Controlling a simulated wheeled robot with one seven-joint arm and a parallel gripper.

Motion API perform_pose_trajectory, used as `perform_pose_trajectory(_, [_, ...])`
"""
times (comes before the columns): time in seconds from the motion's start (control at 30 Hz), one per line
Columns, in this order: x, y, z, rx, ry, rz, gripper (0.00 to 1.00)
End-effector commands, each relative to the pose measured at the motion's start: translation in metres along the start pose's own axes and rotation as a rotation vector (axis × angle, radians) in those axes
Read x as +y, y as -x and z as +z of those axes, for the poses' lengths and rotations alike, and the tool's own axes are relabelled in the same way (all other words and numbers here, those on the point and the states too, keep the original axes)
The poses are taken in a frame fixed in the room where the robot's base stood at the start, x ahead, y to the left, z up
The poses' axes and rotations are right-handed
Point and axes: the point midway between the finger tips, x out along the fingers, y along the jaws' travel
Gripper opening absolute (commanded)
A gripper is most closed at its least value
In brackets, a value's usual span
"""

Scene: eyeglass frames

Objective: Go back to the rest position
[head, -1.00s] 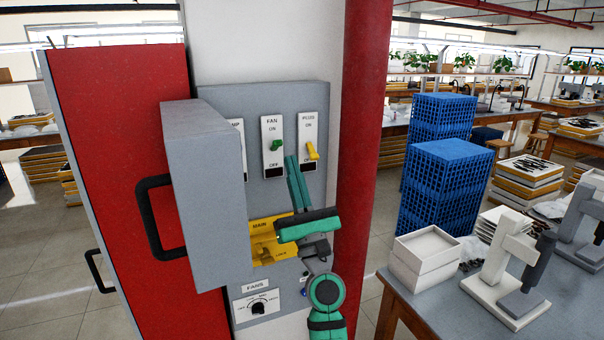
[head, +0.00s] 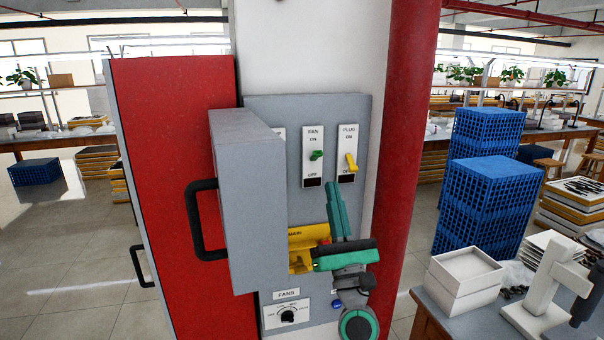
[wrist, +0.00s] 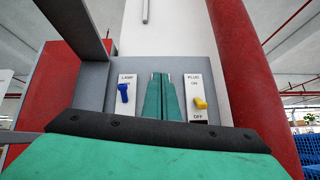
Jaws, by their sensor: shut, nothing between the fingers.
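The grey control panel (head: 262,110) carries a FAN switch with a green lever (head: 316,155) and a PLUG switch with a yellow lever (head: 351,162). A blue LAMP lever (wrist: 123,92) shows in the wrist view. My gripper (head: 334,185) is shut and empty, its green fingers pointing up below and between the FAN and PLUG switches, apart from both levers. In the wrist view the shut fingers (wrist: 160,78) stand between the LAMP and PLUG switches and hide the FAN switch. A yellow MAIN switch (head: 300,262) sits left of my gripper, partly hidden by the open grey door.
The open grey door (head: 245,195) juts out left of my gripper. A FANS knob (head: 288,315) is below. A table with white boxes (head: 465,270) stands at lower right.

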Motion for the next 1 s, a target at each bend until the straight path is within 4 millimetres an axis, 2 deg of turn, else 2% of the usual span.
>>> perform_pose_trajectory(0.03, [0.004,0.017,-0.014,0.015,-0.075,-0.014,0.0])
perform_pose_trajectory(0.2, [0.017,0.078,-0.054,0.054,-0.372,-0.077,0.0])
perform_pose_trajectory(0.5, [0.05,0.19,-0.105,0.103,-0.878,-0.217,0.0])
perform_pose_trajectory(0.77, [0.083,0.29,-0.128,0.121,-1.281,-0.375,0.0])
perform_pose_trajectory(1.0, [0.113,0.379,-0.131,0.11,-1.621,-0.548,0.0])
